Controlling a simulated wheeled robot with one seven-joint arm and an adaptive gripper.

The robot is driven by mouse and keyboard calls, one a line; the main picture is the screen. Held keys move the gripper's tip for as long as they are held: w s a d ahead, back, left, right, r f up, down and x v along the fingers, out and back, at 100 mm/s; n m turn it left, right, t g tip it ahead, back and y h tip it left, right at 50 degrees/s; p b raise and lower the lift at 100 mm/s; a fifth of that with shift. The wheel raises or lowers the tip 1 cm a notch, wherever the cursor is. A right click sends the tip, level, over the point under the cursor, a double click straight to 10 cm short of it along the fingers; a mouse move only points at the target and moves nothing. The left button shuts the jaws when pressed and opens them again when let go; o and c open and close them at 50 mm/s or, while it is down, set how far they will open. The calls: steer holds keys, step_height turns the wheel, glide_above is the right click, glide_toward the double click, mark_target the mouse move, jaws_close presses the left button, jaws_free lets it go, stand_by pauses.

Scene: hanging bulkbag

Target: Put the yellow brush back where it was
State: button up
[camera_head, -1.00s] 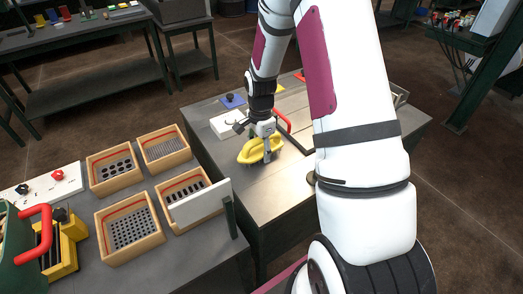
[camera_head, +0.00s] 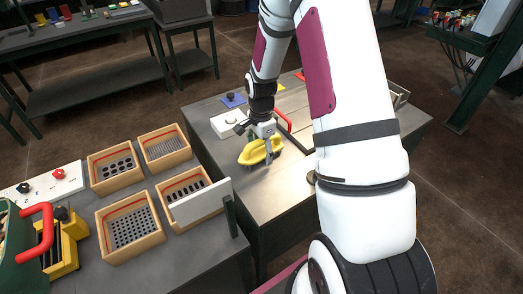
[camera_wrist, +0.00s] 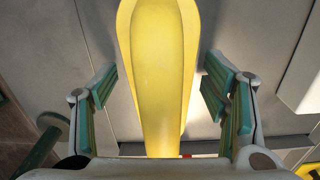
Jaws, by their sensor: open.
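The yellow brush (camera_head: 254,152) is at the grey-topped table, low over or on its surface; I cannot tell whether it touches. In the wrist view the brush (camera_wrist: 158,70) runs lengthwise between the fingers, with a gap on each side. My gripper (camera_head: 270,150) is at the brush from above, with its fingers around it. In the wrist view my gripper (camera_wrist: 160,98) is open, its green pads apart from the yellow body. The underside of the brush is hidden.
A white block (camera_head: 228,124) and a blue piece (camera_head: 233,100) lie behind the brush. A red handle (camera_head: 284,119) is close to its right. Several wooden boxes (camera_head: 130,258) stand on the left bench. Bare tabletop (camera_head: 268,195) lies in front of the brush.

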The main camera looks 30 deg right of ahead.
mark_target(257, 157)
step_height(257, 157, up, 12)
steer(key=shift+f+b, duration=0.1)
steer(key=shift+b, duration=0.35)
steer(key=s+a+r+n+t, duration=0.1)
steer(key=s+a+r+n, duration=0.3)
steer(key=r, duration=0.3)
steer(key=s+a+r+n+t, duration=0.1)
steer(key=s+a+r+n, duration=0.2)
steer(key=r, duration=0.4)
steer(key=s+a+r+n+t, duration=0.1)
steer(key=s+a+r+n, duration=0.2)
steer(key=s+n, duration=0.2)
steer(key=s+a+r+n+t, duration=0.2)
steer(key=s+n, duration=0.4)
steer(key=s, duration=0.4)
steer(key=shift+a+r, duration=0.4)
steer(key=shift+a, duration=0.5)
steer(key=shift+c, duration=0.3)
